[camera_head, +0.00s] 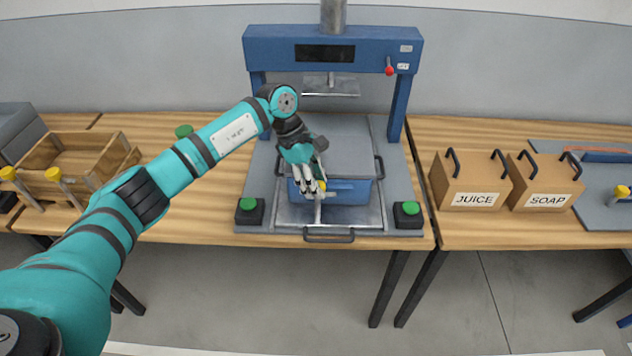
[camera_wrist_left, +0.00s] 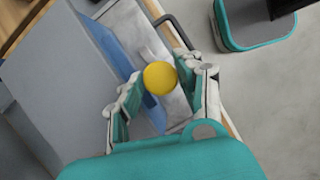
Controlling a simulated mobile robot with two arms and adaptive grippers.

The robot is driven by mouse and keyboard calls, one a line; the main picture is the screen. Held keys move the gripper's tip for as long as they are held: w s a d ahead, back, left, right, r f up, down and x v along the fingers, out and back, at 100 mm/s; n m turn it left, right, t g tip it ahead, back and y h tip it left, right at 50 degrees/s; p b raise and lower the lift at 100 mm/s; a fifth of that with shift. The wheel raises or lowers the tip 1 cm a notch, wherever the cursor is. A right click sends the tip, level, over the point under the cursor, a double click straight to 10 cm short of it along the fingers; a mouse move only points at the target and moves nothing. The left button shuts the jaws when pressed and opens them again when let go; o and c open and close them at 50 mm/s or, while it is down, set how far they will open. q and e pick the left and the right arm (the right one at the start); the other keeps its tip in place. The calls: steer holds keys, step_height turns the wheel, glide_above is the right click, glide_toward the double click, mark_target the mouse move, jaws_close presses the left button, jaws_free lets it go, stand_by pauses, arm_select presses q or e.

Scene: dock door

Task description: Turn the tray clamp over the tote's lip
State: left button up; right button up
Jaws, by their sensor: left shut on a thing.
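A blue tote (camera_head: 350,190) with a grey top sits on a metal tray (camera_head: 285,216) under the press. The tray clamp (camera_head: 318,212) stands at the tote's front side, with a yellow knob on its handle. My left gripper (camera_head: 317,186) is shut on this yellow knob (camera_wrist_left: 160,78). In the left wrist view the knob shows between the fingertips (camera_wrist_left: 163,88), with the tote's blue wall (camera_wrist_left: 112,52) and grey top behind. Part of the clamp is hidden by my fingers, and I cannot tell exactly how it sits against the lip. My right gripper is not in view.
The blue press (camera_head: 333,45) stands over the tote, with a red-knobbed lever (camera_head: 389,70). Green buttons flank the tray at left (camera_head: 248,206) and right (camera_head: 407,210). JUICE (camera_head: 473,185) and SOAP (camera_head: 546,188) boxes stand right; a wooden crate (camera_head: 75,163) stands left.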

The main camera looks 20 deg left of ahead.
arm_select(q)
steer(key=n+t+b, duration=0.2)
steer(key=n, duration=0.2)
steer(key=shift+n, duration=0.4)
steer(key=n+t+y+b, duration=0.1)
steer(key=n+b, duration=0.1)
steer(key=n, duration=0.1)
steer(key=shift+s+d+f+n, duration=0.1)
steer(key=shift+n, duration=0.2)
steer(key=n+b, duration=0.1)
steer(key=n, duration=0.1)
steer(key=n+t+y+b, duration=0.1)
steer(key=n+b, duration=0.1)
steer(key=n, duration=0.1)
steer(key=shift+d+y+b, duration=0.1)
steer(key=shift+y+b, duration=0.2)
steer(key=shift+n+t+y+b, duration=0.5)
steer(key=shift+n+b, duration=0.6)
steer(key=shift+n, duration=0.7)
steer(key=shift+r, duration=0.2)
steer(key=o, duration=0.8)
steer(key=shift+o, duration=0.2)
steer(key=shift+s, duration=0.1)
